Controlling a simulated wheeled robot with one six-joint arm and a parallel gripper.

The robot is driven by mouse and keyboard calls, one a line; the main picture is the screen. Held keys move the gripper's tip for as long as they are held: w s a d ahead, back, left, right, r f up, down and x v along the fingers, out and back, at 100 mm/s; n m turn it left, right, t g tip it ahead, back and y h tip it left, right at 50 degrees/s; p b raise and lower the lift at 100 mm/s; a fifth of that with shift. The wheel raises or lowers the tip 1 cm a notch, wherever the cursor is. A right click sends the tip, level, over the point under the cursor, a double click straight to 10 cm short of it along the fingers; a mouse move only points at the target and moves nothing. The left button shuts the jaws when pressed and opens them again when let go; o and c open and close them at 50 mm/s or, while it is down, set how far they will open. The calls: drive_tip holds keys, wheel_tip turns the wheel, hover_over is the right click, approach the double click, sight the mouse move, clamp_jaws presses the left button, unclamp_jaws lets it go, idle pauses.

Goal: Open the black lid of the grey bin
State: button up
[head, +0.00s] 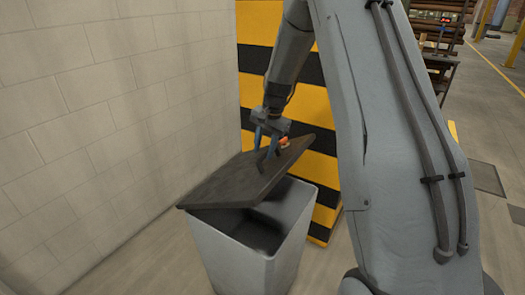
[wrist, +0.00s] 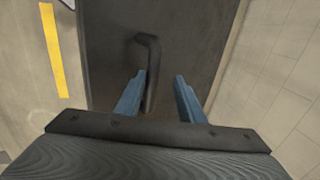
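The grey bin (head: 250,250) stands near the wall, and its dark interior shows at the front. The black lid (head: 225,188) is tilted, its near edge raised off the rim so that a gap shows. In the wrist view the lid (wrist: 205,45) carries a dark bent handle (wrist: 151,75). My gripper (head: 267,150) is over the lid. In the wrist view its blue fingers (wrist: 160,95) are apart, with the handle between them, close to the left finger and clear of the right one. I cannot tell whether the left finger touches it.
A pale block wall (head: 110,100) is on the left. A yellow and black striped pillar (head: 315,150) stands directly behind the bin. Racks (head: 437,50) stand in the far right background. Open floor lies in front of the wall and at far right.

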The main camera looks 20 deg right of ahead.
drive_tip(key=shift+s+d+f, duration=0.2)
drive_tip(key=shift+s+f, duration=0.05)
drive_tip(key=shift+f, duration=0.1)
drive_tip(key=shift+r, duration=0.1)
wheel_tip(320, 180, up, 8)
drive_tip(key=w+a+p, duration=0.1)
drive_tip(key=w+p, duration=0.1)
drive_tip(key=p, duration=0.2)
drive_tip(key=shift+a+r, duration=0.15)
drive_tip(key=shift+a, duration=0.25)
idle(0.5)
idle(0.6)
